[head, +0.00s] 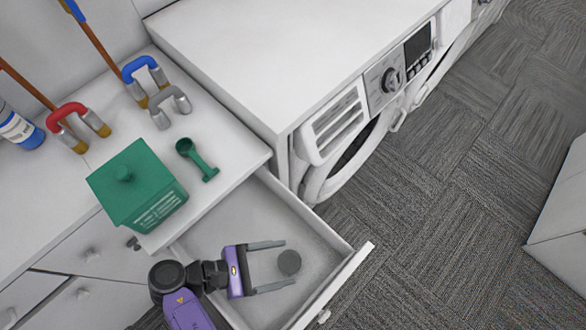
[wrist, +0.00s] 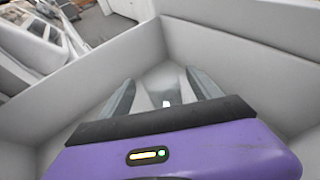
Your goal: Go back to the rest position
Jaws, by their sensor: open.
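My gripper (head: 284,264) is purple and black with two grey fingers. It is open over the inside of the pulled-out white drawer (head: 345,280). A small dark grey round object (head: 289,262) shows between the fingertips in the head view, with gaps to both fingers. In the wrist view my gripper (wrist: 158,82) has its fingers spread, with a grey shape between them; I cannot tell how far below it lies. The white drawer walls (wrist: 245,50) surround the fingers in that view.
On the white counter beside the drawer stand a green box (head: 125,180), a green scoop (head: 197,160), red, blue and grey U-shaped magnets and a blue-capped bottle (head: 18,130). A white washing machine (head: 350,115) stands right of the counter. Carpet floor (head: 450,210) is clear at right.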

